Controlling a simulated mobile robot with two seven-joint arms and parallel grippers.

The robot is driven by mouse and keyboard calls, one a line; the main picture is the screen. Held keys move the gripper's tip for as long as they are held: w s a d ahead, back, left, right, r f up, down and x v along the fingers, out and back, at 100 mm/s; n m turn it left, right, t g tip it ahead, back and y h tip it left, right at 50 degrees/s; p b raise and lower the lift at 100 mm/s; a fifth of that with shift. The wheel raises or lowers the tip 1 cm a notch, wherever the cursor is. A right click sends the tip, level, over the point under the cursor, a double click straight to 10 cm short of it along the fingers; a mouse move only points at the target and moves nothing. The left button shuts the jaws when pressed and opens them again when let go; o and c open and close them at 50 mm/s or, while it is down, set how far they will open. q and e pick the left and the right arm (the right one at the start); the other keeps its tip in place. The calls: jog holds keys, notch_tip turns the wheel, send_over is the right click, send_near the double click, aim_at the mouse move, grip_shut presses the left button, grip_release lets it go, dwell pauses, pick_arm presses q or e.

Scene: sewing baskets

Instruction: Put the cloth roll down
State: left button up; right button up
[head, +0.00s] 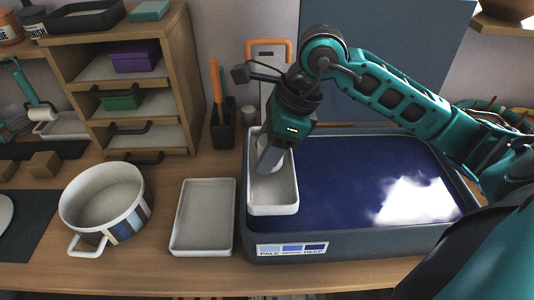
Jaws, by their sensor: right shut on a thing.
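My right gripper (272,158) reaches in from the right and points down into a narrow white tray (274,209). The tray sits at the left side of a large vat of dark blue liquid. The gripper is shut on the cloth roll (262,140), a pale thing that shows only in part beside the fingers. The fingers and wrist hide most of it. I cannot tell whether the roll touches the tray floor. My left gripper is not in view.
The blue vat (350,245) fills the middle right. An empty white tray (203,216) and a white pot (105,200) stand left of it. A dark tool holder (222,133) and a wooden drawer cabinet (177,80) stand behind. Bare bench shows along the front.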

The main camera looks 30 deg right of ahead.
jog(key=shift+f, duration=0.65)
jog(key=shift+f, duration=0.1)
jog(key=shift+f+b, duration=0.15)
jog(key=shift+b, duration=0.2)
jog(key=o, duration=1)
jog(key=shift+o, duration=0.2)
jog(key=shift+d+r+p, duration=0.15)
jog(key=shift+r+p, duration=0.25)
jog(key=shift+r, duration=0.2)
jog(key=v, duration=1.1)
jog(key=shift+r+p, duration=0.15)
jog(key=shift+p, duration=0.25)
jog(key=shift+s, duration=0.1)
